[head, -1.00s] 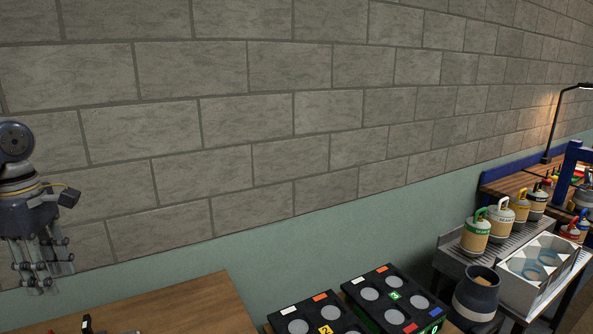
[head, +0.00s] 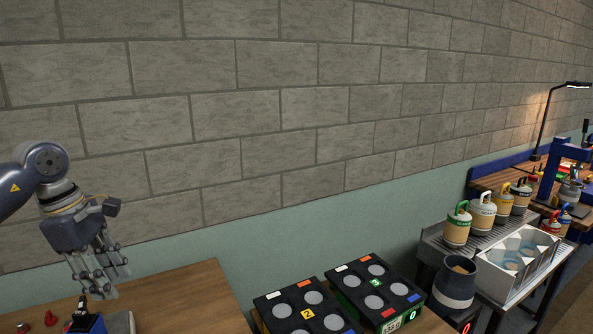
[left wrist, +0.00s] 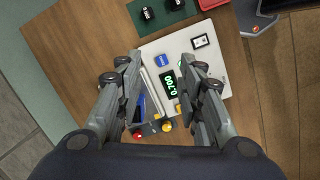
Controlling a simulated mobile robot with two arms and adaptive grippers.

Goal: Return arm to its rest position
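My left gripper (head: 98,282) hangs at the left of the head view, fingers pointing down above the left part of the wooden table (head: 190,295). In the left wrist view my left gripper (left wrist: 160,72) has its two fingers spread apart, with nothing held between them. Below it lies a pale panel (left wrist: 211,66) with a lit green display (left wrist: 169,85) and a blue button (left wrist: 162,60). My right gripper is not in view.
Two black boxes with round grey discs (head: 305,306) (head: 376,289) stand at the table's right end. Several handled jugs (head: 457,228) and a dark pot (head: 455,284) stand further right. Red pieces (head: 50,318) lie near the left front. A brick wall stands behind.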

